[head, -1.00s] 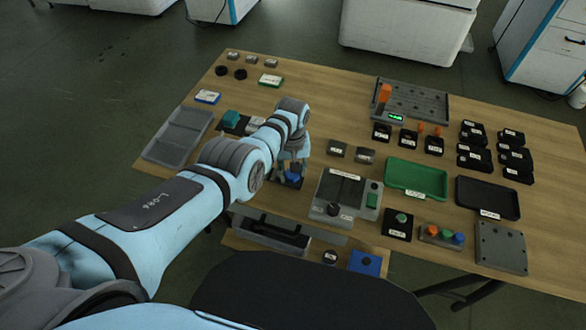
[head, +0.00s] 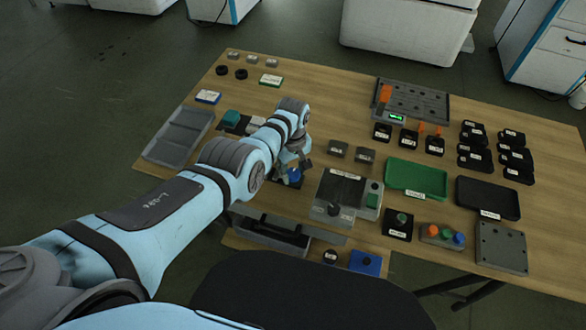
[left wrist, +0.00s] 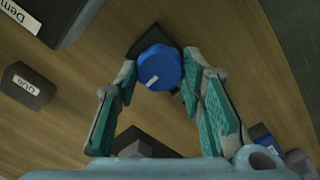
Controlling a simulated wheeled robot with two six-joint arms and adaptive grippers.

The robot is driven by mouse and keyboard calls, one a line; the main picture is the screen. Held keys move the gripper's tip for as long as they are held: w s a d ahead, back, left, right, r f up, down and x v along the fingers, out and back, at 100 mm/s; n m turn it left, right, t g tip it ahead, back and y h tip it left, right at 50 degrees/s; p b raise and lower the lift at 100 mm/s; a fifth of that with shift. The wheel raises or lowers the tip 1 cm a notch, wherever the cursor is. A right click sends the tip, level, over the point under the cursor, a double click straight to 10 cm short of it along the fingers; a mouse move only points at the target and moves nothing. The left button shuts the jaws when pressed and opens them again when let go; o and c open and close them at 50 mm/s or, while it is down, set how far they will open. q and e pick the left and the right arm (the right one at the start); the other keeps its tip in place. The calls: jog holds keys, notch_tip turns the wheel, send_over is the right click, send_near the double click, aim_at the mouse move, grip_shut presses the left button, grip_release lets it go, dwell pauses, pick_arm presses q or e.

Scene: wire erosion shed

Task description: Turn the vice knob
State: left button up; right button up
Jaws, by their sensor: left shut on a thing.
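The blue vice knob (head: 294,176) sits on a dark base, left of the grey machine with the dark panel. In the left wrist view the round knob (left wrist: 160,68) has a ridged rim and a short white mark pointing to the lower left. My left gripper (head: 293,168) is over it, coming from above, with its fingertips on either side of the knob. It is shut on the knob. The left wrist view shows the two green-padded fingers (left wrist: 160,76). The vice body is mostly hidden under the gripper. My right gripper is not in view.
The grey machine (head: 362,191) stands close to the right of the knob. Two small dark blocks (head: 338,149) lie behind that machine. A green tray (head: 417,180) and a black tray (head: 470,196) are farther right. A grey compartment tray (head: 180,137) is at the left edge.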

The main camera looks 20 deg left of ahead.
aim_at(292, 172)
pick_arm(q)
jog(key=o, duration=1.1)
jog(key=shift+o, duration=0.2)
notch_tip(292, 172, up, 12)
